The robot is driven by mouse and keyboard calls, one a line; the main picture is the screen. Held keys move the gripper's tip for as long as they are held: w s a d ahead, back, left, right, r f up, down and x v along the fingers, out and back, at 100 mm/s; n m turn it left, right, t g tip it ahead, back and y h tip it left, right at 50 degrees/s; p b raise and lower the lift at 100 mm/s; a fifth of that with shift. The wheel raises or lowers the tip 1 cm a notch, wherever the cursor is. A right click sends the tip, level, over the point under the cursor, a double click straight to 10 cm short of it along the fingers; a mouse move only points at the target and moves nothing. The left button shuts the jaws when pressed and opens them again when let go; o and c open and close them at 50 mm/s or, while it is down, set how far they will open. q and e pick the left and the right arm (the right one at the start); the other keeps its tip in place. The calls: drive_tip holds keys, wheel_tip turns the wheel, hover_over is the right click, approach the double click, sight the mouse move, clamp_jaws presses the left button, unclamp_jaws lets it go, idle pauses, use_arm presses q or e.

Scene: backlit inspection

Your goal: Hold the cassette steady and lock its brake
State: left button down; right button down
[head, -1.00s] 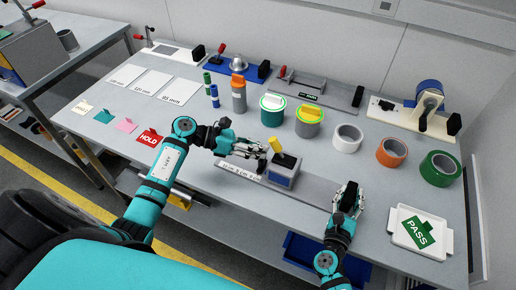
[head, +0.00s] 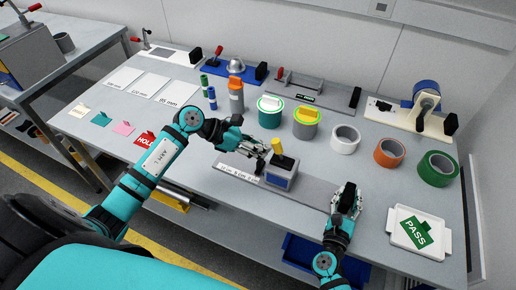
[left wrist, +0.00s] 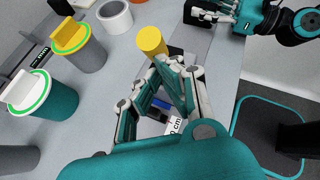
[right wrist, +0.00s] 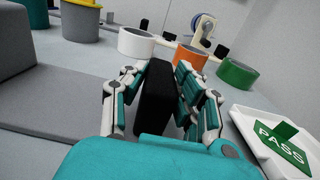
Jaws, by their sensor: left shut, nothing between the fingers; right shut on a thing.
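What looks like the cassette is a grey and blue block (head: 281,178) with a yellow lever (head: 278,147) on top, on a long grey base (head: 310,190). The lever stands nearly upright; its round end shows in the left wrist view (left wrist: 151,40). My left gripper (head: 264,154) is shut and empty, close to the lever's left side; I cannot tell whether they touch. My right gripper (head: 347,195) is shut on a black upright grip (right wrist: 156,98) at the right end of the base. The fingers hide part of this grip.
A scale label (head: 238,168) lies along the base's left end. A white PASS tray (head: 433,245) is at right.

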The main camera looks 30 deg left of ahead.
sight(276, 150)
use_arm(q)
drive_tip(key=d+r+y, duration=0.1)
drive_tip(key=y, duration=0.1)
drive_tip(key=d+r+m+y, duration=0.1)
drive_tip(key=d+y, duration=0.1)
drive_tip(key=shift+w+g, duration=0.1)
drive_tip(key=shift+g, duration=0.2)
use_arm(e)
drive_tip(key=shift+s+f, duration=0.15)
drive_tip(key=shift+f, duration=0.15)
use_arm(q)
drive_tip(key=shift+d+r, duration=0.2)
drive_tip(key=shift+d, duration=1.25)
drive_tip(key=shift+r, duration=0.15)
drive_tip(key=d+r+v, duration=0.1)
drive_tip(key=d+v, duration=0.1)
drive_tip(key=v, duration=1.2)
drive_tip(key=shift+s+d, duration=0.25)
drive_tip(key=shift+s, duration=0.05)
